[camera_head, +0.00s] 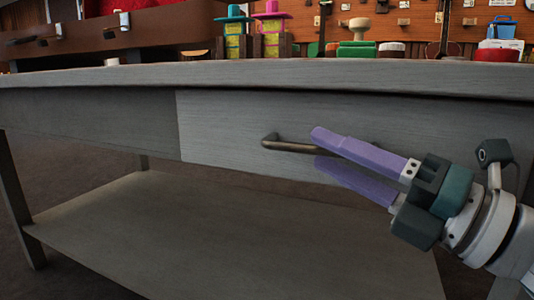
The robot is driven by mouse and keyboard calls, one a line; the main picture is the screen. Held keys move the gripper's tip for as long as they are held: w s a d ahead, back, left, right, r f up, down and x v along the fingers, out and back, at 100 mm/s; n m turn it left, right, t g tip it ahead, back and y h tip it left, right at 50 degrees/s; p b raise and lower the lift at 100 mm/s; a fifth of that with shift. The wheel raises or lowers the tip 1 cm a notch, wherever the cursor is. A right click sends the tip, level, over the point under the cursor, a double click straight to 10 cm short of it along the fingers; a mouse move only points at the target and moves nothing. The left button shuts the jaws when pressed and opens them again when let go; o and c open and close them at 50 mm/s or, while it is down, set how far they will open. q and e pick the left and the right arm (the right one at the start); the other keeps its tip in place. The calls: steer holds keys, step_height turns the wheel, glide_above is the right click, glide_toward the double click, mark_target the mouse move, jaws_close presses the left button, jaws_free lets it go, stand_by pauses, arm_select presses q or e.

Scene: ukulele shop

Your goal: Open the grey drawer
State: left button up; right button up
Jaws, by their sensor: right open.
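The grey drawer (222,128) is in the front of a grey wooden table, under its top. Its front looks flush with the table frame, so it appears closed. A dark metal bar handle (290,146) runs across the drawer front; its right part is hidden behind my right gripper. My right gripper (318,149), with two purple fingers, reaches in from the right. Its fingers are open, one above the other, with the tips at the handle's middle. I cannot tell whether they touch it. My left gripper is not in view.
The table top (130,75) overhangs the drawer slightly. A lower shelf (150,215) lies beneath, bare. The space in front of the drawer's left part is free.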

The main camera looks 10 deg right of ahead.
steer(key=shift+x, duration=1.25)
jaws_close()
stand_by(0.5)
